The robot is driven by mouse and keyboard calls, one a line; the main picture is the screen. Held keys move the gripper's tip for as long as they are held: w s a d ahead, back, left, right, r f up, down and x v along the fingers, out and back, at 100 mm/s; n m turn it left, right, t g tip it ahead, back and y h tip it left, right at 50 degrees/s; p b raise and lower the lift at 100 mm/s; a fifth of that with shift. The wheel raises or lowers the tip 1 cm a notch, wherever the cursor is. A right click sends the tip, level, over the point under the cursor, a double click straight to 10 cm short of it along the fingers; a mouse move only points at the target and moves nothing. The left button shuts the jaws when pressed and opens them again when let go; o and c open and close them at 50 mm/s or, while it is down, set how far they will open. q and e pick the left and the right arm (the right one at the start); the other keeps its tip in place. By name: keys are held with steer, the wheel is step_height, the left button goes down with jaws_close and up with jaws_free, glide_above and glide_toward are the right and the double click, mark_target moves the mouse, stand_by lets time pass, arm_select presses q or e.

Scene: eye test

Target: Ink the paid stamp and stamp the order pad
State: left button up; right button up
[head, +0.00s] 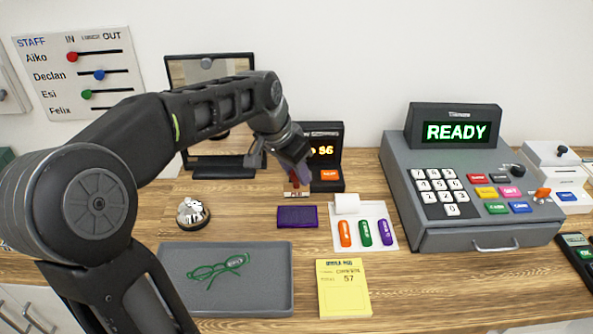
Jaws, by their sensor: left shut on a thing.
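My left gripper (297,174) reaches in from the left, pointing down, and is shut on a small stamp (295,192) with a reddish upper part and a pale base. The gripper hides part of the stamp, and I cannot read its label or tell whether its base touches the counter. A purple ink pad (297,217) lies on the counter just in front of the stamp. The yellow order pad (344,303) lies flat near the counter's front, with printed lines and the number 57. My right gripper is not in view.
A grey tray (172,304) holds green glasses, with a bell (192,212) behind it. A white holder (391,240) bears three coloured pieces. A black display unit (334,133) stands behind the stamp, and a cash register (405,203) reading READY stands at right.

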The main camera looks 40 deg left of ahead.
mark_target(295, 189)
arm_select(q)
steer(key=shift+w+d, duration=0.1)
steer(key=shift+d, duration=0.1)
steer(key=shift+f+b, duration=2.25)
steer(key=shift+f, duration=0.75)
steer(key=shift+f+b, duration=0.45)
steer(key=shift+f, duration=0.15)
steer(key=shift+r+p, duration=2.65)
steer(key=shift+r, duration=0.95)
